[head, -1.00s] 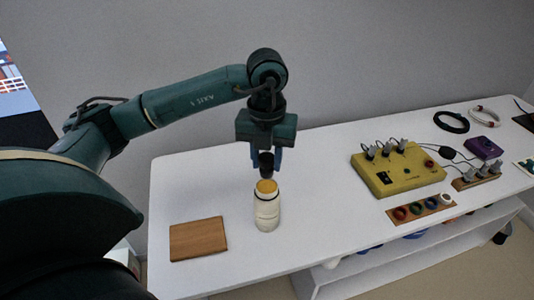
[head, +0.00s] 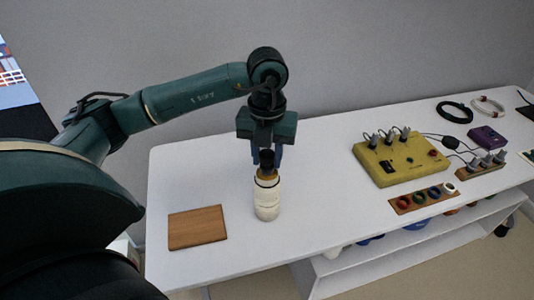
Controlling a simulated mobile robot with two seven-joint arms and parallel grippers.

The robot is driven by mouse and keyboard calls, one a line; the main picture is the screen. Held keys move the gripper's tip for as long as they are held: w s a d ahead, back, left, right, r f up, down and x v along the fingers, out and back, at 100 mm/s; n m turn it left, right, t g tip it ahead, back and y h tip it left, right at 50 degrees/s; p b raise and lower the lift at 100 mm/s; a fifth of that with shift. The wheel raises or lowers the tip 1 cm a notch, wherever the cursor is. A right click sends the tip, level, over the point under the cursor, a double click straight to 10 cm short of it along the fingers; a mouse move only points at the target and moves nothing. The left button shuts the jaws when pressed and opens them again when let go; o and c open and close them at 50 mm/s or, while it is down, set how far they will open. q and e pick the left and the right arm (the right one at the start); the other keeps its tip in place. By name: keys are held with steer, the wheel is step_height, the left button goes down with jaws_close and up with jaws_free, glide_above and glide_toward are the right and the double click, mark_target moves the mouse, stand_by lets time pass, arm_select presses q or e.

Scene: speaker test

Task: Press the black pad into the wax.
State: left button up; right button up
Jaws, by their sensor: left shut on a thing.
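My left gripper (head: 267,158) points straight down and is shut on a black pad (head: 267,160). The pad is right at the top of a pale cylindrical jar (head: 267,200) that stands upright on the white table. A band of yellow-orange wax (head: 266,174) shows at the jar's mouth, just below the pad. The pad seems to touch the wax, but I cannot tell how deep it is. My right gripper is not in view.
A wooden board (head: 198,228) lies left of the jar. A yellow box (head: 402,160) with plugged cables, a wooden strip with coloured rings (head: 423,198), a purple box (head: 486,136) and coiled cables (head: 453,113) are at the right. The white table (head: 325,215) is clear around the jar.

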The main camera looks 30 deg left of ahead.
mark_target(267, 153)
arm_select(q)
steer(key=shift+f+b, duration=0.5)
steer(key=shift+f, duration=0.1)
stand_by(1.4)
steer(key=shift+r+p, duration=2.5)
steer(key=shift+r, duration=1.1)
